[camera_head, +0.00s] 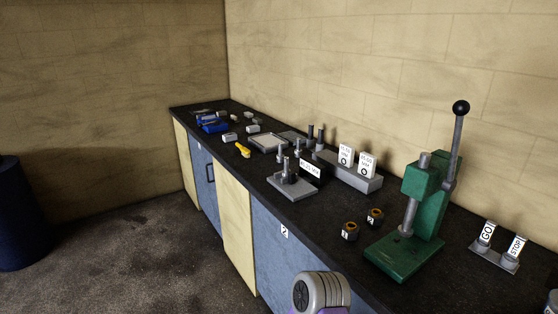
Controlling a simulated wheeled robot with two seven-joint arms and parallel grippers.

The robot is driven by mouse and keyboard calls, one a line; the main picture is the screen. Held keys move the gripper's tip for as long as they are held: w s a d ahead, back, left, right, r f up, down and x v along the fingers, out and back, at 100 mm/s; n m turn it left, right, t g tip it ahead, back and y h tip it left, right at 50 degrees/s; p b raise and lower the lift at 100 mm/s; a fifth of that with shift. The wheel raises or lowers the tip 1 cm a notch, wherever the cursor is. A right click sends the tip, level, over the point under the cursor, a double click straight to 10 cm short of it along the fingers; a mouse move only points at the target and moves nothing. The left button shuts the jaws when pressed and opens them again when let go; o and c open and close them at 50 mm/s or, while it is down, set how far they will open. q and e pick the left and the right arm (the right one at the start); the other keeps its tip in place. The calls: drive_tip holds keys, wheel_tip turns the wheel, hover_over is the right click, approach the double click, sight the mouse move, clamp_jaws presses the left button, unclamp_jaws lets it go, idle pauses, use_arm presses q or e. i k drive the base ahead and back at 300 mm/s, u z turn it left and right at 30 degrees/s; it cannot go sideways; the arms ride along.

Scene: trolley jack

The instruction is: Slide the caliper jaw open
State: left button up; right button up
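I cannot make out a caliper or its jaw for certain in the head view. A small yellow tool (243,150) lies near the bench's front edge, too small to identify. Behind it is a flat pale grey tray or plate (267,143). A grey fixture (291,186) with a flat base and upright posts stands nearer, beside a black block with a white label. Neither gripper's fingers show. A rounded grey and purple part at the bottom middle appears to be part of my arm, well short of these things.
The dark bench top (458,270) runs along the wall. A green lever press (405,250) stands at the right, with two small numbered parts (350,231) beside it and GO and STOP buttons (497,250) farther right. Blue items (212,123) and small grey blocks crowd the far end.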

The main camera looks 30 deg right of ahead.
sight(291, 177)
drive_tip(key=i, duration=3.25)
drive_tip(key=z, duration=3.8)
